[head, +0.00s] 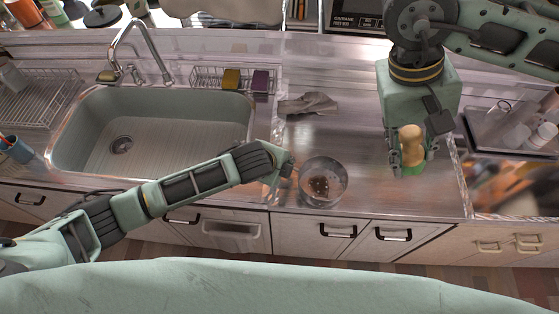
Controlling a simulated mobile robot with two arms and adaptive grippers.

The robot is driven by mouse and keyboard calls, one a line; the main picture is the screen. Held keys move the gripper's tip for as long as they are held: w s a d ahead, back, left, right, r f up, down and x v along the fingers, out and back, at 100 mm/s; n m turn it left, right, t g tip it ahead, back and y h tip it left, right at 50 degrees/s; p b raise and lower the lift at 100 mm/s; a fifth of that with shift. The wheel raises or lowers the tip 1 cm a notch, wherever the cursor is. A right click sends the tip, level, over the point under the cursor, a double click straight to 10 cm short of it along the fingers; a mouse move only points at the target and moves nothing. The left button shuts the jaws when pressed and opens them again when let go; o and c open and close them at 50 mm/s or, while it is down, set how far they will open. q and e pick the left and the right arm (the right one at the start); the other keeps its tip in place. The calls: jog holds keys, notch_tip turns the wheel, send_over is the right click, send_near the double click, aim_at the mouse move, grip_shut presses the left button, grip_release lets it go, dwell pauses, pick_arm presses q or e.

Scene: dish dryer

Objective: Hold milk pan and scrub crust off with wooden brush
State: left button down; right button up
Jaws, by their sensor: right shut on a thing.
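The milk pan (341,188) stands on the steel counter in the middle, right of the sink, with a dark brown crust (320,186) on its inside bottom. My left gripper (284,172) is at the pan's left side, at or close to its rim. Its fingers are small and partly hidden, and I cannot tell whether they are closed on the pan or its handle. My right gripper (409,160) is shut on the wooden brush (411,140), right of the pan and apart from it. The brush is roughly upright, and its lower end is partly hidden by the fingers.
A sink (190,100) with a tap (140,45) lies left. A wire rack with a yellow sponge (231,79) and a purple sponge (260,80) is behind it. A grey cloth (308,104) lies behind the pan. A tray (480,135) with glassware is right. Counter between pan and brush is clear.

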pick_arm(q)
jog(key=shift+f, duration=0.25)
dwell(0.3)
jog(key=c, duration=1.7)
grip_release()
jog(key=shift+o, duration=0.2)
jog(key=shift+c, duration=0.3)
grip_shut()
